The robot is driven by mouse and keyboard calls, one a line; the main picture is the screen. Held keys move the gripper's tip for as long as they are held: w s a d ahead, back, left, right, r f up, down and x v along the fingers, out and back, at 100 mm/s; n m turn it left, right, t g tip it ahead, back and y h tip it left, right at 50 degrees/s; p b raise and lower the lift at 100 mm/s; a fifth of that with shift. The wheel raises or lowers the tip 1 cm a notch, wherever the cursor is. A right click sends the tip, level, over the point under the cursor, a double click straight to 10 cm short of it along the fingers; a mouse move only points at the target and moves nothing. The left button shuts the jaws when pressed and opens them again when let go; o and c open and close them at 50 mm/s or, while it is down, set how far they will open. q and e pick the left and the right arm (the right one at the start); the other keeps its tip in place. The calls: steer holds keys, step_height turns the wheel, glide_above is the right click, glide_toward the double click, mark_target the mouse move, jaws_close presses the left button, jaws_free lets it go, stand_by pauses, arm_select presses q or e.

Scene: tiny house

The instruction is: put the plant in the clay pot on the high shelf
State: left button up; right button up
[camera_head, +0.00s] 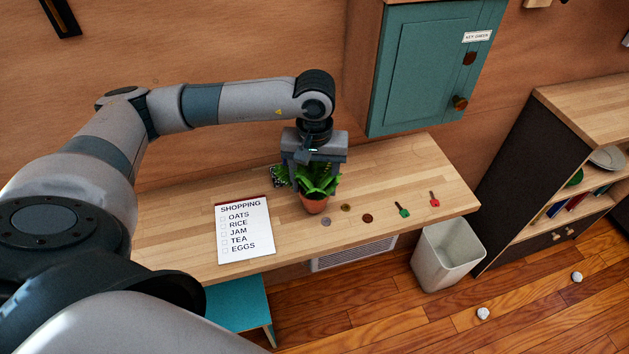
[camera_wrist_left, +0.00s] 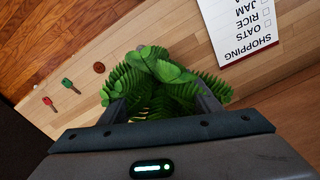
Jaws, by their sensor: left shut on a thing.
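The plant (camera_head: 318,180) has green fern-like leaves and stands upright in a small clay pot (camera_head: 314,204). It is on or just above the wooden wall table; I cannot tell whether the pot touches the top. My left gripper (camera_head: 314,168) points down over the plant and is shut on it, its fingers among the leaves. In the left wrist view the leaves (camera_wrist_left: 160,80) fill the space between the fingers and hide the pot. My right gripper is not in view. I cannot tell which surface is the high shelf; a shelf unit (camera_head: 600,105) with a wooden top stands at the right.
A shopping list (camera_head: 244,230) lies left of the plant. Coins (camera_head: 367,218), a green key (camera_head: 402,210) and a red key (camera_head: 434,200) lie to its right. A teal key cabinet (camera_head: 430,65) hangs above the table. A pale bin (camera_head: 446,255) and small white balls (camera_head: 483,313) are on the floor.

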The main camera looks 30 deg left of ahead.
arm_select(q)
steer(key=shift+f, duration=0.5)
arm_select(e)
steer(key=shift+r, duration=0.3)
arm_select(q)
steer(key=shift+f, duration=0.2)
steer(key=o, duration=1.1)
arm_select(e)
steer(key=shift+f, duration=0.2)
arm_select(q)
steer(key=shift+r, duration=0.15)
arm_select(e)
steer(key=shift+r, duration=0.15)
